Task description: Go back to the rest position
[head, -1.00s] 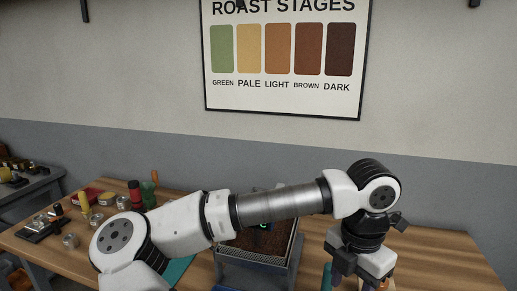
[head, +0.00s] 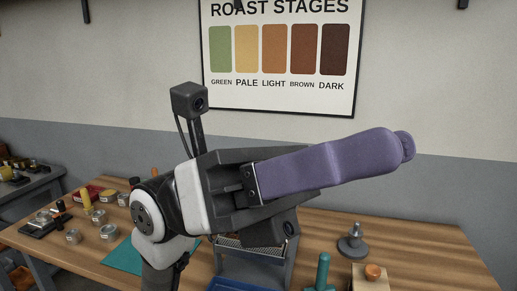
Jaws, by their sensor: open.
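My gripper (head: 404,144) is raised above the workbench in the middle of the head view. Its long purple fingers point to the right and slightly up, in front of the wall. The near finger hides most of the far one, so the gap between them is mostly hidden. The gripper is open, and I see nothing held in it. My arm is folded, with its wrist at the left of the gripper.
The wooden workbench (head: 425,250) runs below. A metal-framed tray stand (head: 252,268) is partly hidden behind my gripper. A grey metal tool (head: 351,242), a green-handled tool (head: 322,270) and a wooden block (head: 373,284) stand right. Jars (head: 109,231) and a teal mat (head: 122,257) lie left.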

